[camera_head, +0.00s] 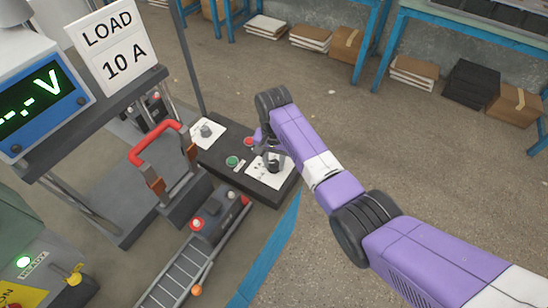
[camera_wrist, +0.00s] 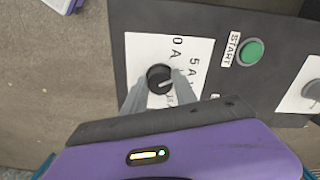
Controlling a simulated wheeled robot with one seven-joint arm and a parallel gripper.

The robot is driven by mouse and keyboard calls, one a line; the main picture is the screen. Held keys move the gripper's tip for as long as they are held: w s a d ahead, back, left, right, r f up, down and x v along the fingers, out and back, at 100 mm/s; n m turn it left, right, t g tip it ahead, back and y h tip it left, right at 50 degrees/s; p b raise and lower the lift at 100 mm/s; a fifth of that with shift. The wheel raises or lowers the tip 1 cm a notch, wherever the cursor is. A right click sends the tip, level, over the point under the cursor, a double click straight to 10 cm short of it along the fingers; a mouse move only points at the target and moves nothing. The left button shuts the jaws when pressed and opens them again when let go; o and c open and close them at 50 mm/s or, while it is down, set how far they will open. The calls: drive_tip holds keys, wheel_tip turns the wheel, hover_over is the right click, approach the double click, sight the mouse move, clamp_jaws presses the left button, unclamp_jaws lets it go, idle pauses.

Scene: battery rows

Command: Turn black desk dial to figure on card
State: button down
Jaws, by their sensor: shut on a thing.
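The black dial (camera_wrist: 159,76) sits on a white scale plate (camera_wrist: 138,48) on the dark desk panel. My gripper (camera_wrist: 160,88) is shut on the dial, one finger on each side. A pale pointer line shows on the dial, aimed roughly right and slightly up in the wrist view. The plate's figures are partly hidden by my fingers; "5 A" and "0 A" can be made out. In the head view my gripper (camera_head: 270,160) is over the dial plate (camera_head: 262,180). The card (camera_head: 112,48) reads "LOAD 10 A".
A green START button (camera_wrist: 250,52) and a grey knob (camera_wrist: 312,90) on another white plate are beside the dial. A red-handled lever (camera_head: 158,138), a meter showing dashes and "V" (camera_head: 38,108), and a roller track (camera_head: 180,272) stand to the left.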

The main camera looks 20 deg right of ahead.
sight(274, 163)
drive_tip(key=m+p, duration=0.1)
drive_tip(key=m, duration=0.3)
drive_tip(key=shift+w+r+m+p, duration=0.1)
drive_tip(key=shift+r+m+p, duration=0.05)
drive_tip(key=shift+m+p, duration=0.15)
drive_tip(key=m+p, duration=0.1)
drive_tip(key=m, duration=0.4)
drive_tip(key=shift+d+m, duration=0.1)
drive_tip(key=shift+m, duration=0.2)
drive_tip(key=c, duration=1)
unclamp_jaws()
drive_tip(key=shift+o, duration=0.2)
drive_tip(key=shift+r, duration=3.8)
